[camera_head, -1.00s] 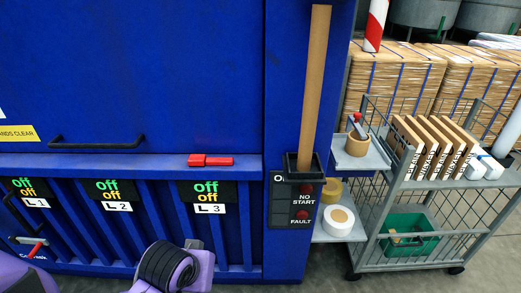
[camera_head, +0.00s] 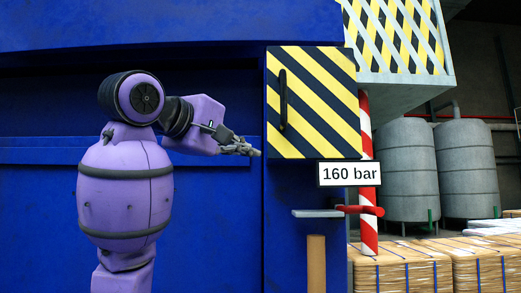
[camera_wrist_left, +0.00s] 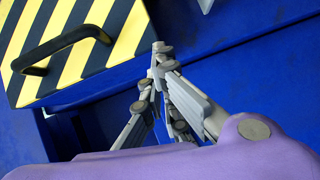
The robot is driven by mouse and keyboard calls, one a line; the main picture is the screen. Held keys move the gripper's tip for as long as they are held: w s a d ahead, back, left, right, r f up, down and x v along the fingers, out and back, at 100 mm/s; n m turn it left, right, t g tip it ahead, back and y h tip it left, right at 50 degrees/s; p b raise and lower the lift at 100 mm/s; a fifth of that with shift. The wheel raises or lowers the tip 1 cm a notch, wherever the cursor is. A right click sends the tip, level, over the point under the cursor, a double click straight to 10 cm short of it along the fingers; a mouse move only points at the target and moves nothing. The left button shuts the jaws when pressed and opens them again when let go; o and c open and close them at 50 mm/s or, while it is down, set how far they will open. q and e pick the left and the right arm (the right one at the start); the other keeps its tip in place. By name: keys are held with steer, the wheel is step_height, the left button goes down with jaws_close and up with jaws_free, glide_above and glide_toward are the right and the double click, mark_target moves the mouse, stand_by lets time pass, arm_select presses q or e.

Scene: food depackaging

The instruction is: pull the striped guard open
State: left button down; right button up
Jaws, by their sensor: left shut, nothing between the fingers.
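The striped guard (camera_head: 325,115) is a yellow and black panel on the blue machine, with a dark vertical handle (camera_head: 283,100) near its left edge. It looks closed. In the left wrist view the guard (camera_wrist_left: 92,55) fills the upper left, and its black handle (camera_wrist_left: 58,47) stands out from the face. My left gripper (camera_head: 257,153) is just left of the guard's lower left corner, apart from the handle. In the left wrist view my left gripper (camera_wrist_left: 160,48) is shut and empty, to the right of the handle. My right gripper is not in view.
A "160 bar" sign (camera_head: 349,174) hangs below the guard. A red lever (camera_head: 365,210) and a red and white pipe (camera_head: 367,235) stand to the right. A small grey shelf (camera_head: 317,213) juts out below. A striped lattice cover (camera_head: 402,35) is at upper right.

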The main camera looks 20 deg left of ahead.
arm_select(q)
steer(key=t+h, duration=0.1)
steer(key=h, duration=0.1)
glide_toward(270, 110)
steer(key=v, duration=0.4)
steer(key=shift+n, duration=0.5)
steer(key=x, duration=1)
steer(key=shift+w+d, duration=0.1)
steer(key=shift+w, duration=0.1)
